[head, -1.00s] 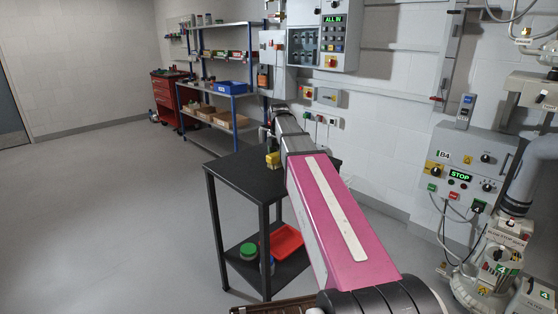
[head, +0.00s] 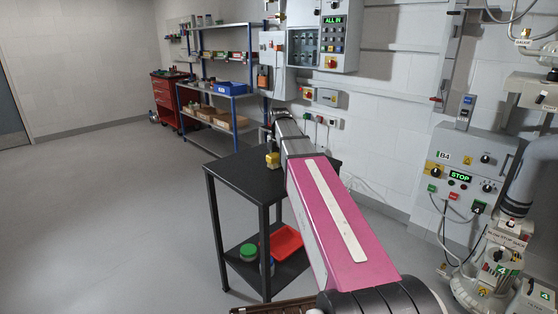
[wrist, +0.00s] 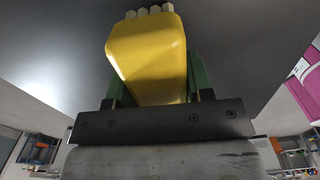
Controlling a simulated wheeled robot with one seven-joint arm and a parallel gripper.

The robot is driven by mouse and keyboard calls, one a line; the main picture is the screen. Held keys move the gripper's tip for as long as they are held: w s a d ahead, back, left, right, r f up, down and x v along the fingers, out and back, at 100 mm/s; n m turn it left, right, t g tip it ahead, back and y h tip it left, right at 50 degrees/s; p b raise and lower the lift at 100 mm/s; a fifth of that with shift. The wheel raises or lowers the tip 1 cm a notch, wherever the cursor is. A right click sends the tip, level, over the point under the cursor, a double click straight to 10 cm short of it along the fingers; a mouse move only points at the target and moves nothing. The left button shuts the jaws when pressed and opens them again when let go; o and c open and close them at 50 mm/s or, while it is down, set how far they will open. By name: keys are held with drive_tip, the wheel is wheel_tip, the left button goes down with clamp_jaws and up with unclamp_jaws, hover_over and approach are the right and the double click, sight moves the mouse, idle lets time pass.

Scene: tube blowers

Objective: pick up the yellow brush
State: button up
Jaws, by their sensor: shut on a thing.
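The yellow brush (wrist: 150,58) fills the upper middle of the wrist view, with a row of pale tufts at its far end. My gripper (wrist: 152,85) has a green finger on each side of it and is shut on it. In the head view the brush is a small yellow block (head: 272,160) at the far end of my pink arm, over the back of the black table (head: 245,185). My arm hides part of the tabletop. I cannot tell whether the brush touches the tabletop.
On the table's lower shelf are a red tray (head: 286,242) and a green-lidded container (head: 249,252). A blue-framed shelf rack (head: 235,88) and a red tool cabinet (head: 168,92) stand behind. A control box (head: 465,165) is on the right wall. The floor at left is clear.

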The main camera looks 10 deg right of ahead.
drive_tip(key=r, duration=0.4)
drive_tip(key=shift+a, duration=0.2)
drive_tip(key=s+a+r, duration=0.4)
drive_tip(key=a+r, duration=0.2)
drive_tip(key=a, duration=0.4)
drive_tip(key=shift+a+r, duration=0.3)
drive_tip(key=o, duration=0.4)
drive_tip(key=c, duration=0.3)
